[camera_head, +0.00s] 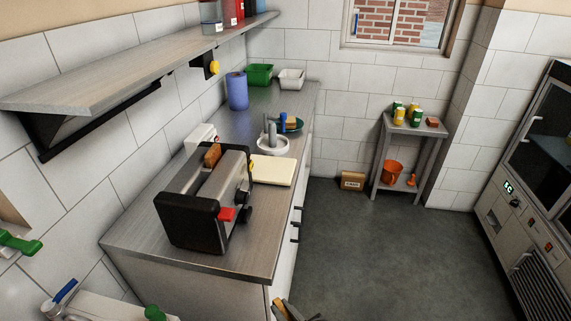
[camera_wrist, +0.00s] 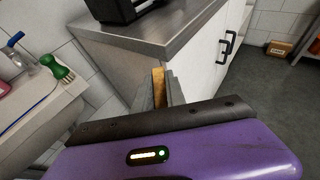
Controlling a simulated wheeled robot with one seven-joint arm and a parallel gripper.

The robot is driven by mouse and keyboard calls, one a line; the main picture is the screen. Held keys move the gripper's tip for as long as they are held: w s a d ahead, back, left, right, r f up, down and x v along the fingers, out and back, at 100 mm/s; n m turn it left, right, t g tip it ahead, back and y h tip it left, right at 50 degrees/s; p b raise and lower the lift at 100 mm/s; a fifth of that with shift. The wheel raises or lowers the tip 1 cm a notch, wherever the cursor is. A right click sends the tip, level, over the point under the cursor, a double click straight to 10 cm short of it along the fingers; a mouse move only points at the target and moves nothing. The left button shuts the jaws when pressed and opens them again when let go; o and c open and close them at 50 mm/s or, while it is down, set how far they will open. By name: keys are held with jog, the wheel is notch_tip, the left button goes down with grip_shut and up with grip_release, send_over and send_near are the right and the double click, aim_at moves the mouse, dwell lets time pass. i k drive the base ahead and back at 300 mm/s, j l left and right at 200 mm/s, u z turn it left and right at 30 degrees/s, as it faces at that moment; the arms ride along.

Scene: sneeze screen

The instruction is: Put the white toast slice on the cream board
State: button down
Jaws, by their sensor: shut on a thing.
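My gripper (camera_wrist: 166,92) is shut on a thin golden-tan slice, which looks like the white toast slice (camera_wrist: 159,88). I see the slice nearly edge-on, so its faces are mostly hidden. In the head view my gripper (camera_head: 290,312) shows only at the bottom edge, low in front of the cabinet and below the counter top. The cream board (camera_head: 273,171) lies flat and bare on the counter, just right of the toaster. My gripper is well apart from the board.
The black and steel toaster (camera_head: 205,205) with a red lever stands at the counter's near end, a browner slice (camera_head: 212,155) sticking up from it. A white round holder (camera_head: 272,145) and a plate with food (camera_head: 291,124) stand behind the board. Black handles project from the cabinet front.

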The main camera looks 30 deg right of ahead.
aim_at(277, 170)
jog(key=i+l+z, duration=0.15)
jog(key=i+l, duration=0.2)
jog(key=l, duration=0.15)
jog(key=i+l+z, duration=0.15)
jog(key=i+l, duration=0.25)
jog(key=i+l+z, duration=0.2)
jog(key=i+l, duration=0.15)
jog(key=i, duration=0.15)
jog(key=i+l+z, duration=0.2)
jog(key=i, duration=0.35)
